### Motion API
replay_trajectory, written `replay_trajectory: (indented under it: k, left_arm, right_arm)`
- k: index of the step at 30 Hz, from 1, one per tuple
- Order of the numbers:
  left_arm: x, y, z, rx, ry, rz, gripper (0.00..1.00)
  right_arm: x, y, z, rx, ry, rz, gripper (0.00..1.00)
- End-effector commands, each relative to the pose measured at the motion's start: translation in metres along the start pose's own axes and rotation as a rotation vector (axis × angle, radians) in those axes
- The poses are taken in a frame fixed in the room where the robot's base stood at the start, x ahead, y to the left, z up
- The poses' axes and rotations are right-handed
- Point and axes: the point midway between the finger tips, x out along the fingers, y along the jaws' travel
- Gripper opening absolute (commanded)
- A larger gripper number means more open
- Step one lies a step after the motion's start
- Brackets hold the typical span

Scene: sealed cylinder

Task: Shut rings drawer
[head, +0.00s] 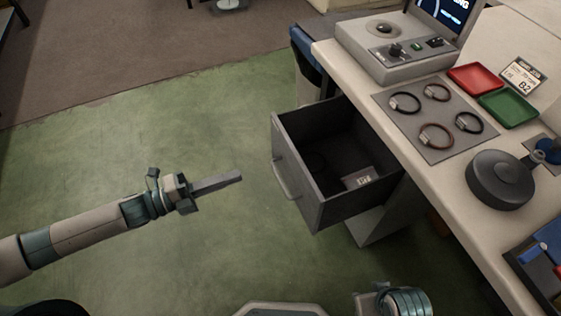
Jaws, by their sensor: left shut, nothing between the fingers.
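The rings drawer (293,178) is a dark grey drawer that stands pulled out from under the bench, with a light bar handle (286,181) on its front. Inside it lie a small pale label or card (358,177) and a dark ring, hard to make out. My left gripper (238,177) is shut and empty, to the left of the drawer front, with its fingers pointing right toward the handle and apart from it in the picture. My right gripper's fingers are not in view; part of my right arm shows at the bottom.
The bench (420,180) carries a grey mat (437,118) with several rings, a red tray (475,78), a green tray (508,108), a round dark lidded object (500,180) and a control box (385,50). The green floor at left is clear.

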Motion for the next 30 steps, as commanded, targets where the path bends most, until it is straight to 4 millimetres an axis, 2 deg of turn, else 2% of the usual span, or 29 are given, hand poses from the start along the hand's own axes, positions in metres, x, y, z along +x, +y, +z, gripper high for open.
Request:
replay_trajectory:
  k: [8, 14, 20, 30]
  left_arm:
    - [0.002, -0.001, 0.001, -0.002, -0.002, 0.000, 0.00]
    - [0.015, -0.001, 0.001, -0.002, -0.002, -0.001, 0.00]
    - [0.042, -0.002, 0.001, -0.003, -0.001, -0.003, 0.00]
    - [0.102, -0.002, 0.001, -0.003, -0.002, -0.002, 0.00]
  right_arm:
    - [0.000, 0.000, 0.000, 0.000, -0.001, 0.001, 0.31]
    - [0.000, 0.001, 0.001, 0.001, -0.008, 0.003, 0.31]
    - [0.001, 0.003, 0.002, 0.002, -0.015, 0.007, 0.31]
    - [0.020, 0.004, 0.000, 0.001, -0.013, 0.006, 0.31]
